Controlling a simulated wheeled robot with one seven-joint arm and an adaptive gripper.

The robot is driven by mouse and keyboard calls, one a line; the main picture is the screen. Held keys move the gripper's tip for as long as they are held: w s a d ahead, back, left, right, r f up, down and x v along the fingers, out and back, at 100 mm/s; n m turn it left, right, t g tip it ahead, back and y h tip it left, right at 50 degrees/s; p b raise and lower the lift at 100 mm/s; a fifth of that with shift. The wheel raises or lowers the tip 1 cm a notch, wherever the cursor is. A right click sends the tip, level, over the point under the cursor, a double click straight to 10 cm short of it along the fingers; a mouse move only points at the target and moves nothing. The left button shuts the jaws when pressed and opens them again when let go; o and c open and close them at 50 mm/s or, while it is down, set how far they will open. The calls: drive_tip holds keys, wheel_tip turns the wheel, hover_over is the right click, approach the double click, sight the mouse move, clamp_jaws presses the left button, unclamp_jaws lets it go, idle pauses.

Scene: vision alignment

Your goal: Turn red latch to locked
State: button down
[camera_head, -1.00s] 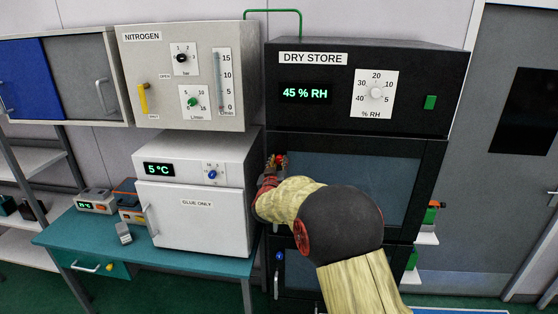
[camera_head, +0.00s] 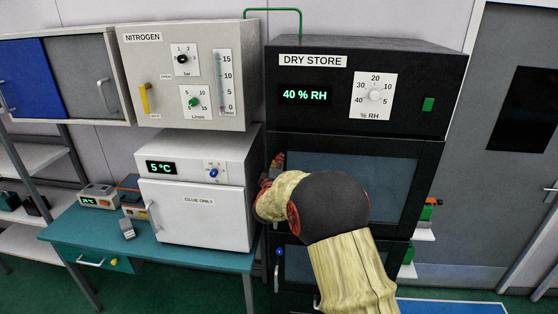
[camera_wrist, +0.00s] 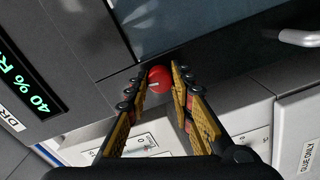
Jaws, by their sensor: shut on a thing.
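The red latch (camera_wrist: 159,79) is a round red knob with a pale line on it, on the dark frame of the dry store's upper door. In the wrist view it sits between the fingertips of my gripper (camera_wrist: 160,82), which is shut on it. In the head view my gripper (camera_head: 270,172) is at the left edge of that door (camera_head: 345,185), and my arm hides most of it. The latch itself is mostly hidden there. I cannot read any locked or unlocked mark.
The dry store's display (camera_head: 305,95) reads 40 % RH, above the door. The white glue cabinet (camera_head: 190,215) stands close on the left, with the nitrogen panel (camera_head: 185,75) above it. A second dark door with a blue knob (camera_head: 279,252) lies below.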

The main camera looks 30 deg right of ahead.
drive_tip(key=shift+n+p, duration=0.3)
drive_tip(key=shift+n, duration=0.6)
drive_tip(key=c, duration=1.5)
unclamp_jaws()
drive_tip(key=shift+c, duration=0.2)
drive_tip(key=shift+a, duration=0.1)
drive_tip(key=v, duration=1.2)
drive_tip(key=shift+w, duration=0.1)
